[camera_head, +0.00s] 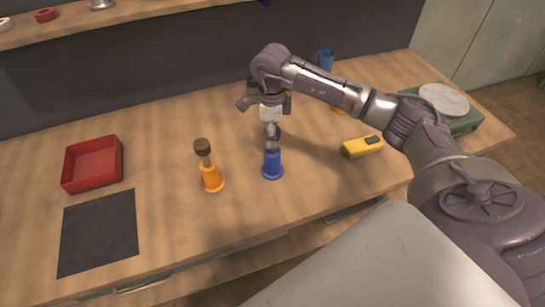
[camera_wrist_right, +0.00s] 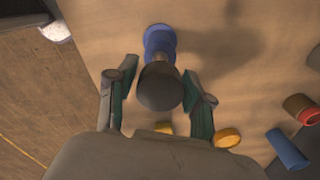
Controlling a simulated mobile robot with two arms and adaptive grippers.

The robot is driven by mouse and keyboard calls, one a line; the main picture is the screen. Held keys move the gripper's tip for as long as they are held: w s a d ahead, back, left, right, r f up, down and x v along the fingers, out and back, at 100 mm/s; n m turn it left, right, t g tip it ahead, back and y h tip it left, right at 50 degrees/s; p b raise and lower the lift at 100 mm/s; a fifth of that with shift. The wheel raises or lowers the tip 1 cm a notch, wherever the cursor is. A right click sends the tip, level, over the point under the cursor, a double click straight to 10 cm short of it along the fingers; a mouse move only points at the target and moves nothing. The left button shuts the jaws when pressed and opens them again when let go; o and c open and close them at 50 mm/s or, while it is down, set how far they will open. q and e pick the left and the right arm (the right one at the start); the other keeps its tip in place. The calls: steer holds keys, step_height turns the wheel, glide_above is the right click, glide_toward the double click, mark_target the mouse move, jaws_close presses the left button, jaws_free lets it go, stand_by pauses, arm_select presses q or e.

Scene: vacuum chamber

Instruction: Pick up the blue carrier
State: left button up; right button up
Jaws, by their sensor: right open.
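The blue carrier (camera_head: 272,166) stands upright on the wooden table, with a flared blue base and a narrower grey upper part. My right gripper (camera_head: 271,128) is directly above it, pointing down, and hides its top in the head view. In the right wrist view the carrier's blue base (camera_wrist_right: 160,40) shows beyond its dark round top. That top lies between the two spread fingers of my right gripper (camera_wrist_right: 158,72), which is open. I cannot tell whether a finger touches it. My left gripper is in neither view.
An orange carrier (camera_head: 211,178) with a brown top stands just left of the blue one. A red tray (camera_head: 93,185) and a black mat (camera_head: 98,232) lie farther left. A yellow device (camera_head: 362,146), a blue cup (camera_head: 326,60) and a green scale (camera_head: 467,123) are to the right.

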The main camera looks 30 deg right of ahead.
mark_target(273, 152)
steer(key=shift+d+f+p, duration=0.1)
steer(key=shift+f+p, duration=0.25)
steer(key=shift+f, duration=1.35)
jaws_close()
steer(key=shift+r, duration=0.1)
